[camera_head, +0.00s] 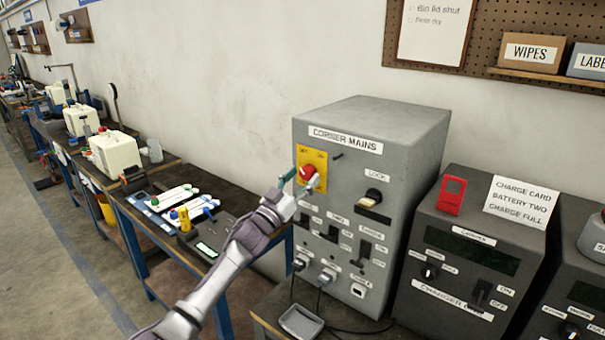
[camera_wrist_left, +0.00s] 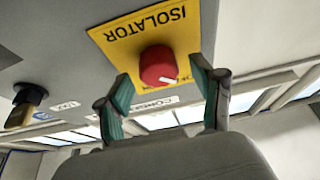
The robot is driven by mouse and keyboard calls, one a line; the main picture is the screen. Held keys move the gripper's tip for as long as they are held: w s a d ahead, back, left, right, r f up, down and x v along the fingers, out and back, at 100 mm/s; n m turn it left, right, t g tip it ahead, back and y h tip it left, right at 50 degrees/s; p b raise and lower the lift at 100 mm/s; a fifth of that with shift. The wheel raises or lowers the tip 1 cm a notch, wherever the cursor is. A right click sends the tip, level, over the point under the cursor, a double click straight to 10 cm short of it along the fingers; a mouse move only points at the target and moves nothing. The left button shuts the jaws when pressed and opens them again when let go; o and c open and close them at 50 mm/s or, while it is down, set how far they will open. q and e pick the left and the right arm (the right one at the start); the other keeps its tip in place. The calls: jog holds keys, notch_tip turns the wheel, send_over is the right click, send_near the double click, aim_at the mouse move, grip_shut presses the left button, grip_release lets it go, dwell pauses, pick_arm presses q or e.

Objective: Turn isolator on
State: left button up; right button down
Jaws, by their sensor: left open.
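The isolator is a red rotary knob (camera_head: 307,173) on a yellow plate (camera_head: 319,157), on the front of the grey box labelled CORNER MAINS (camera_head: 372,138). In the left wrist view the red knob (camera_wrist_left: 158,66) has a white mark at its edge, and the yellow plate (camera_wrist_left: 122,37) reads ISOLATOR. My left gripper (camera_head: 299,183) is at the knob. In the left wrist view the open fingers (camera_wrist_left: 168,92) stand on either side of the knob, with gaps visible. Part of the plate's lettering is hidden behind the knob and a finger. My right gripper is not in view.
A dark charger box (camera_head: 470,250) with a red tag (camera_head: 451,195) stands at the right. A workbench (camera_head: 150,190) runs along the left wall.

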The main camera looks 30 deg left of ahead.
pick_arm(q)
jog(key=shift+w, duration=0.2)
jog(key=c, duration=1.1)
jog(key=shift+c, duration=0.2)
